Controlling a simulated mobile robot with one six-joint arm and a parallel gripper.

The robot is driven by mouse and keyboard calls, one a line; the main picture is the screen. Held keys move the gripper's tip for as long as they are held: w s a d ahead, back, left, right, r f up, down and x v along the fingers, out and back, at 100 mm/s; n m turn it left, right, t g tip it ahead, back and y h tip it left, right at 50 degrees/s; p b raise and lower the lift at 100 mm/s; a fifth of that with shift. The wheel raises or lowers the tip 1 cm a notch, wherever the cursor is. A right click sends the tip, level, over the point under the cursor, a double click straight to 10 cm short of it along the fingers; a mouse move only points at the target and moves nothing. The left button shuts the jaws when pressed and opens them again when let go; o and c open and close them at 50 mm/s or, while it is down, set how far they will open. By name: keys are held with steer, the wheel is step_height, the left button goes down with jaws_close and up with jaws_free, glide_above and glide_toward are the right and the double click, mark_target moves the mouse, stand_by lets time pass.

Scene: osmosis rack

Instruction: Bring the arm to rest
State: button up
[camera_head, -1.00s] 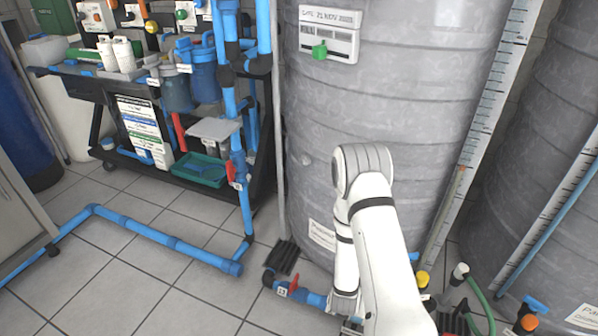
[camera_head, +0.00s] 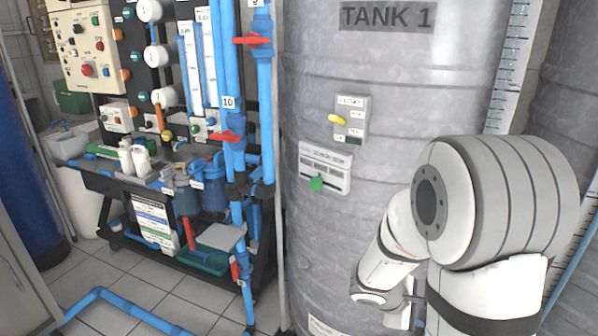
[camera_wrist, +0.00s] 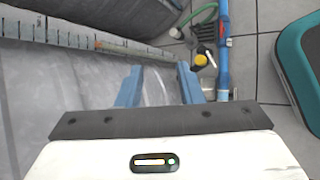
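My white arm stands folded in front of the large grey tank (camera_head: 350,60) at the right of the head view. In the head view my gripper is mostly hidden behind the arm links, low against the tank. In the wrist view my gripper (camera_wrist: 160,82) shows two blue fingers spread apart with nothing between them. The grey tank wall (camera_wrist: 60,85) lies below and to the left of the fingers, and I cannot tell how far away it is.
An equipment rack (camera_head: 190,140) with blue pipes (camera_head: 232,120) and red-handled valves stands left of the tank. A blue floor pipe (camera_head: 110,300) crosses the tiles. The wrist view shows a yellow knob (camera_wrist: 201,60), a hose and a teal-edged object (camera_wrist: 290,80).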

steer(key=s+a+r+m+y+p, duration=0.3)
steer(key=s+a+r+m+p, duration=0.1)
steer(key=r, duration=0.5)
steer(key=s+a+r+m+y+p, duration=0.2)
steer(key=s+a+r+m+p, duration=0.1)
steer(key=r, duration=0.7)
steer(key=s+a+r+m+y+p, duration=0.3)
steer(key=s+r+p, duration=0.4)
steer(key=r, duration=0.3)
steer(key=shift+s+a+r+m+y+p, duration=0.25)
steer(key=shift+a+m+p, duration=0.2)
steer(key=shift+a+m, duration=0.6)
